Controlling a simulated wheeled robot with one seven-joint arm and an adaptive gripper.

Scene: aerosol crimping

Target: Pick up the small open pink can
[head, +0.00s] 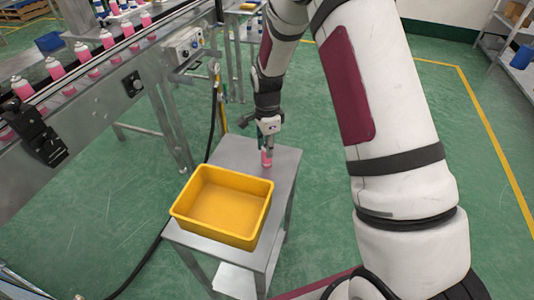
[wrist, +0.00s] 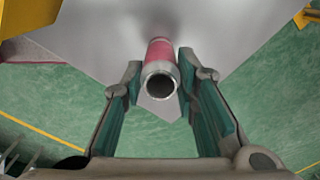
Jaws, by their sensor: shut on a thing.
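The small open pink can (wrist: 161,52) is upright between my gripper's fingers in the wrist view, its round open mouth and silver rim facing the camera. In the head view the can (head: 266,158) shows at the back of the grey metal table (head: 284,170), below my gripper (head: 267,147). My gripper (wrist: 160,85) is shut on the can, with a teal-padded finger on each side. I cannot tell whether the can's base still touches the table.
An empty yellow bin (head: 222,205) stands on the front of the table, close to the can. A conveyor (head: 100,75) carrying several pink cans with white tops runs along the left. A black hose (head: 212,120) hangs beside the table. Green floor is clear on the right.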

